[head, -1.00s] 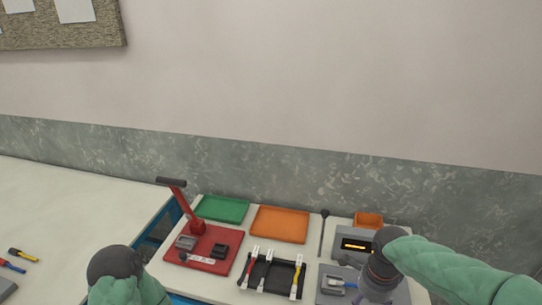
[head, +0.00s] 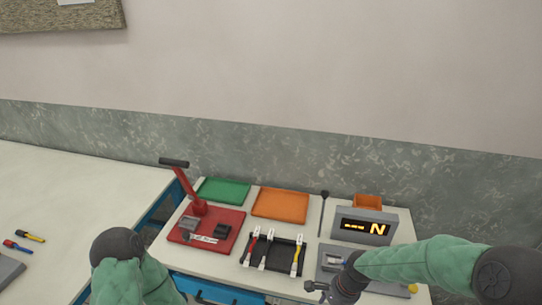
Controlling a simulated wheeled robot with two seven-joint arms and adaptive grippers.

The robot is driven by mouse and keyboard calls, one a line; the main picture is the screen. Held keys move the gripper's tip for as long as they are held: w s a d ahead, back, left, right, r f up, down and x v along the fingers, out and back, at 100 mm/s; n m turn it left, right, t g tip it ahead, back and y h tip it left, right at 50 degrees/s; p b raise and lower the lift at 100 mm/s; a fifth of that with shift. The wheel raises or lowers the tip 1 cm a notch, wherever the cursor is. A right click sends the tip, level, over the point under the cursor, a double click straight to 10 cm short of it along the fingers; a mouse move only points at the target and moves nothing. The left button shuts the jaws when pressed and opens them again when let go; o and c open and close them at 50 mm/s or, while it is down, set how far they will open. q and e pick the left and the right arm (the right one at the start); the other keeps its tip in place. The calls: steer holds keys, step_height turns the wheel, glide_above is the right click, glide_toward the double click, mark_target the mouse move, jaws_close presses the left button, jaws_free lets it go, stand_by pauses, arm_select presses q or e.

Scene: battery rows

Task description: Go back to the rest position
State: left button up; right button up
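My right gripper (head: 318,291) is at the front of the bench, with its dark fingers pointing left, in front of the grey fixture (head: 326,272). The fingers are too small to tell whether they are open or shut, and I see nothing held in them. A small light-grey piece (head: 337,260) lies on the fixture, partly hidden by my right arm. My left arm shows only as a green bent part at the bottom left; its gripper is out of view. The black rack (head: 284,254) holds several strips with white ends, some red or yellow.
A red lever press (head: 229,239) stands left of the rack. Green (head: 223,190) and orange (head: 280,204) trays lie behind. A grey display box (head: 388,217) shows orange characters; an orange bin (head: 367,201) stands behind it. The left table (head: 80,200) is mostly clear.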

steer(key=s+a+f+n, duration=0.3)
steer(key=s+f+n, duration=0.2)
steer(key=f, duration=0.4)
steer(key=s+a+f+n+y, duration=0.1)
steer(key=s+a+f+n, duration=0.3)
steer(key=f, duration=0.5)
steer(key=s+n, duration=0.1)
steer(key=s, duration=0.1)
steer(key=shift+s+f+n+y, duration=0.25)
steer(key=shift+s+n+y, duration=0.05)
steer(key=shift+s+n, duration=0.1)
